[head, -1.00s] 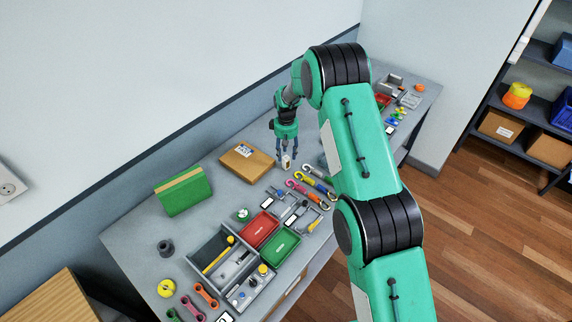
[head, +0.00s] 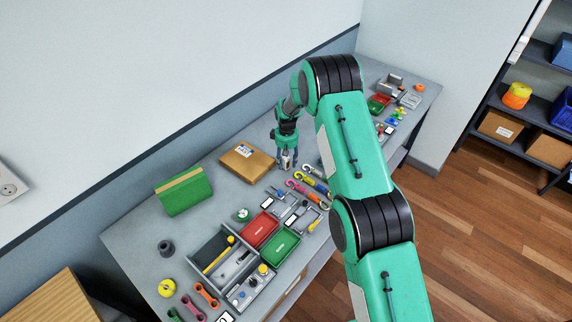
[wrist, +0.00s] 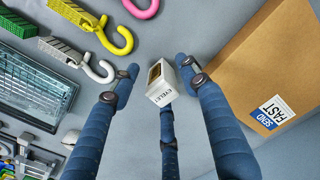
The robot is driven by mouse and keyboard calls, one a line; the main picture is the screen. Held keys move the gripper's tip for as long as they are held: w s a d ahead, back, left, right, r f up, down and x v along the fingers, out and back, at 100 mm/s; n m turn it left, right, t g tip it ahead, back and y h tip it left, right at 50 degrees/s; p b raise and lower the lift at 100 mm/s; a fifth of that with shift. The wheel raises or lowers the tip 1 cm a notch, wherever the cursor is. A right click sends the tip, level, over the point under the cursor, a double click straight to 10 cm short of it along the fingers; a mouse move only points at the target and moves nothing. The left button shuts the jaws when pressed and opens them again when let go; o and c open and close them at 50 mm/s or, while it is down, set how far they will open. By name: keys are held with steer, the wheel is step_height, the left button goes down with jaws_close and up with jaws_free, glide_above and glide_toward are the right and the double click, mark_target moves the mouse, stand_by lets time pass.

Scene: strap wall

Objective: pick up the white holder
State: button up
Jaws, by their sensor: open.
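The white holder (wrist: 161,97) is a small white block with dark lettering and a brown opening, standing on the grey bench in the wrist view. My gripper (wrist: 157,75) is open, with its blue fingers spread around the holder: one to the left, one close on the right, one at the near side. A gap shows on the left; whether the right and near fingers touch the holder I cannot tell. In the head view my gripper (head: 286,162) points down at the bench, and its fingers mostly hide the holder.
A cardboard box (wrist: 268,70) labelled "SEND FAST" lies close right of the fingers. Coloured hooks (wrist: 108,38) lie to the left, with a clear-lidded case (wrist: 30,88). In the head view, red (head: 258,229) and green (head: 280,246) trays stand nearer on the bench.

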mark_target(286, 158)
stand_by(0.5)
jaws_close()
steer(key=shift+r, duration=0.2)
steer(key=shift+r, duration=1.7)
steer(key=s, duration=0.5)
steer(key=s+d+r+b, duration=0.1)
steer(key=s, duration=0.4)
steer(key=s+d, duration=0.1)
steer(key=s, duration=0.4)
steer(key=shift+s+d+r, duration=0.1)
steer(key=shift+s+r, duration=0.05)
steer(key=shift+s, duration=0.25)
